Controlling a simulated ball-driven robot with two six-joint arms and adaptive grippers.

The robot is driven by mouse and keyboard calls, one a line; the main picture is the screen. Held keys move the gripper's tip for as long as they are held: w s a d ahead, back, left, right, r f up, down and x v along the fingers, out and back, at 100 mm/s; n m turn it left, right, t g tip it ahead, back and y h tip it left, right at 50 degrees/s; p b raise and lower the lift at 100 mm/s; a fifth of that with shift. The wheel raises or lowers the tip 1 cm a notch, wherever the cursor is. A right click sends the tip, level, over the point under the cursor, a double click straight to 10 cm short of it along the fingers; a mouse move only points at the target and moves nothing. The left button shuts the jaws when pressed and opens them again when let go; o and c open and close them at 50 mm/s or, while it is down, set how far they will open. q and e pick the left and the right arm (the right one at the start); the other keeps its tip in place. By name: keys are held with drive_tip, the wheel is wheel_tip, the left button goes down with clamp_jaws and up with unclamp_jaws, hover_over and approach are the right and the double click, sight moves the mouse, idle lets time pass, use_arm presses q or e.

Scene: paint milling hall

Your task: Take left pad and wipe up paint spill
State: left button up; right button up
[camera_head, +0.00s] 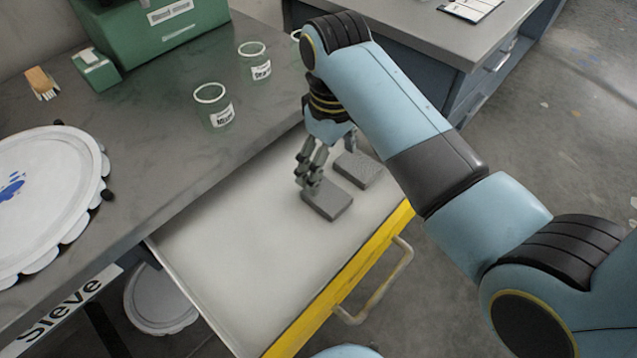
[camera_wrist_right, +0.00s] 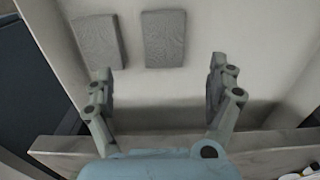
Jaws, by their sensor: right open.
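Two grey rectangular pads lie flat in the open drawer. The left pad (camera_head: 327,201) is nearer in the head view; the right pad (camera_head: 358,169) is by the drawer's far end. In the wrist view the left pad (camera_wrist_right: 164,38) is on the right and the other pad (camera_wrist_right: 97,42) on the left. My right gripper (camera_head: 308,182) points down over the drawer at the left pad's edge; it is open and empty, with fingers (camera_wrist_right: 162,68) spread wide and the pads ahead of them. A blue paint spill (camera_head: 11,187) is on a white round lid (camera_head: 50,160). My left gripper is not in view.
The drawer (camera_head: 235,240) has a yellow front and handle (camera_head: 378,285); its near part is bare.

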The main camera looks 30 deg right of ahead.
sight(327, 194)
drive_tip(key=f, duration=0.3)
drive_tip(key=shift+s+f, duration=0.3)
drive_tip(key=shift+w+f, duration=0.1)
drive_tip(key=shift+f, duration=0.2)
drive_tip(key=f, duration=0.3)
drive_tip(key=shift+w+a+f+b, duration=0.1)
drive_tip(key=shift+a+f+b, duration=0.15)
drive_tip(key=shift+f+b, duration=0.15)
drive_tip(key=shift+f, duration=0.55)
drive_tip(key=c, duration=0.4)
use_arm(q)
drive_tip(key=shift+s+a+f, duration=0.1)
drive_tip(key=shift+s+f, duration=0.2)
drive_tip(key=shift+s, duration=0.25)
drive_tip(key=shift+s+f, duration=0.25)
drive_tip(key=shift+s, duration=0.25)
use_arm(e)
drive_tip(key=c, duration=0.7)
